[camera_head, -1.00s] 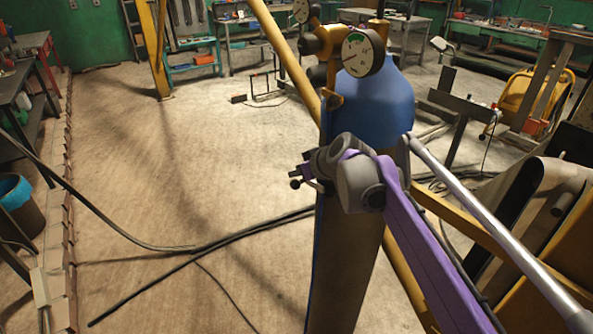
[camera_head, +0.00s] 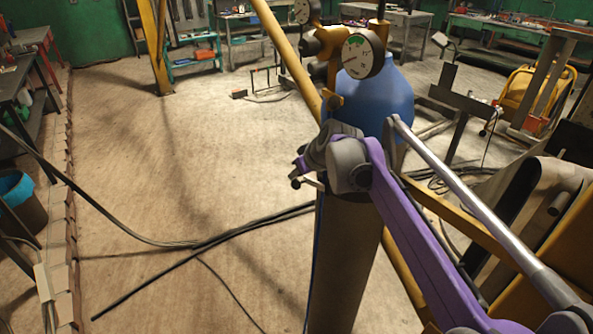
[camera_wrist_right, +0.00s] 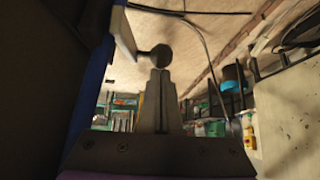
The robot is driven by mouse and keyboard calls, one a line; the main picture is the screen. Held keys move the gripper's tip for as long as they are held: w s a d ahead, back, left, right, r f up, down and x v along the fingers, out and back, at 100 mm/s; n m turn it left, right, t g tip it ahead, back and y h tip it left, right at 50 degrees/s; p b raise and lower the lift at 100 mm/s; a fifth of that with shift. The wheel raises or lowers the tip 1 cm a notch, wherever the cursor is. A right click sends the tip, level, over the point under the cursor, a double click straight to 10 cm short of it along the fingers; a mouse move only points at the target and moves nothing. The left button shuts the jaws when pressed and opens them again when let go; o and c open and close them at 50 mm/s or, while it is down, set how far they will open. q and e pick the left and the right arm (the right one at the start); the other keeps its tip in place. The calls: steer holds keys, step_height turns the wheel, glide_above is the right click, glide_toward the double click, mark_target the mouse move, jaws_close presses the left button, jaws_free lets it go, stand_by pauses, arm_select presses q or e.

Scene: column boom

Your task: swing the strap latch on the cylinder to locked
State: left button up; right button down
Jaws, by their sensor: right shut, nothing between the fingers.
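The cylinder (camera_head: 345,262) stands upright with a blue shoulder (camera_head: 385,110) and a long grey-brown body. The strap latch (camera_head: 310,184) shows as a short pale lever with a dark ball knob, sticking out from the cylinder's left side. In the right wrist view the latch lever (camera_wrist_right: 124,34) comes down from the top and its dark knob (camera_wrist_right: 160,57) is just beyond my fingertips. My right gripper (camera_head: 298,171) is beside the latch, partly hidden by its own wrist. In the wrist view the gripper (camera_wrist_right: 160,76) is shut and empty; I cannot tell whether it touches the knob. My left gripper is out of view.
A pressure gauge (camera_head: 363,54) sits on top of the cylinder. A yellow pole (camera_head: 285,48) slants behind it. Black hoses (camera_head: 235,236) lie on the floor at left. Workbenches stand along the back wall. The floor (camera_head: 130,180) left of the cylinder is largely open.

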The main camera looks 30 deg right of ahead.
mark_target(299, 184)
steer(key=shift+w+f+g+p, duration=0.2)
steer(key=shift+g+p, duration=0.1)
steer(key=shift+g, duration=0.1)
steer(key=shift+f+p, duration=0.3)
steer(key=shift+f, duration=0.5)
steer(key=shift+f+g+p, duration=0.4)
steer(key=shift+g+p, duration=0.05)
steer(key=shift+g, duration=0.45)
steer(key=shift+f+g, duration=0.25)
steer(key=shift+g, duration=0.15)
steer(key=shift+s+f+g, duration=0.15)
steer(key=shift+f+g, duration=0.15)
steer(key=shift+f, duration=0.15)
steer(key=shift+s+f, duration=0.15)
steer(key=shift+s, duration=0.05)
steer(key=shift+f, duration=0.15)
